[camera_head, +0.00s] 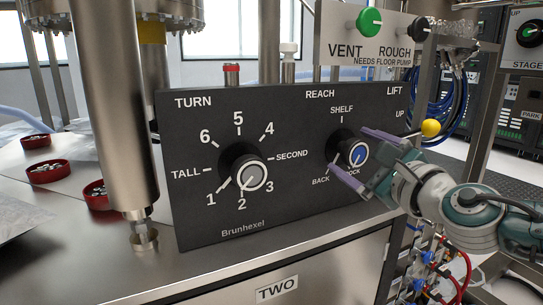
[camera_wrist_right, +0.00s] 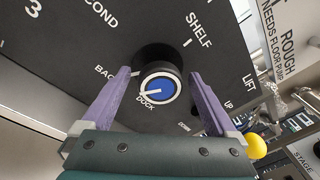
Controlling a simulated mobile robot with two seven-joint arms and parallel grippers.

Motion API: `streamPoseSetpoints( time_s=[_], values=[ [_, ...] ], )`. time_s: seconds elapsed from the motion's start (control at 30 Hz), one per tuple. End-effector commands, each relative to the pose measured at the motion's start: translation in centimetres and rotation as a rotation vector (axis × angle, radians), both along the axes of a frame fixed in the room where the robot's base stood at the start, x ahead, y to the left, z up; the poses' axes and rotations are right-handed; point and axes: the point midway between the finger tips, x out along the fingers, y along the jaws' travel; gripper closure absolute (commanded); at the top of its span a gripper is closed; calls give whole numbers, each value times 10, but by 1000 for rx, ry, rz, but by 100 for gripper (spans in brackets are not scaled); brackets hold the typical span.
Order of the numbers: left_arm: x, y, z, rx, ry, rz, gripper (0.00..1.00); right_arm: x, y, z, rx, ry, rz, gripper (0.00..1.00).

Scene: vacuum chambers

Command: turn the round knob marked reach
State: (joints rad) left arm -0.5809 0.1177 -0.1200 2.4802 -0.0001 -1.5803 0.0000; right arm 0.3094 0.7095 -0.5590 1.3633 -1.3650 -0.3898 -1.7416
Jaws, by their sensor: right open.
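The reach knob (camera_head: 357,154) is black with a blue, white-ringed face and sits under the word REACH on the dark panel. In the right wrist view the knob (camera_wrist_right: 158,89) shows a white pointer line angled toward the lower left, near DOCK. My right gripper (camera_head: 348,149) is open, with one purple finger above the knob and one below it in the head view. In the wrist view the gripper (camera_wrist_right: 160,75) has a finger on each side of the knob, with visible gaps. My left gripper is not in view.
The turn knob (camera_head: 251,177) is left on the same panel (camera_head: 300,200). A yellow ball-ended lever (camera_head: 431,128) is close to my right gripper. Above are a green VENT knob (camera_head: 369,22) and a black ROUGH knob (camera_head: 420,29). A metal column (camera_head: 110,100) stands at left.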

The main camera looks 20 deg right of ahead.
Motion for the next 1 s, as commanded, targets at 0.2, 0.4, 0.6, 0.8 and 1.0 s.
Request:
streamPoseSetpoints(
  time_s=[0.2, 0.4, 0.6, 0.8, 1.0],
  values=[
    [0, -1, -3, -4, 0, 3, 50, 7, 0, 0, 1, 1, 1, 7],
    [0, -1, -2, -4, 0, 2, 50, 7, 0, 0, 1, 1, 1, 10],
    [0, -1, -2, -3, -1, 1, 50, 7, 0, 0, 2, 0, 0, 33],
    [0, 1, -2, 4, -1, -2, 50, 7, 0, 1, 2, 0, 0, 55],
    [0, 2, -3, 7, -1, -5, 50, 7, 0, 1, 2, -1, -1, 78]
  ],
)
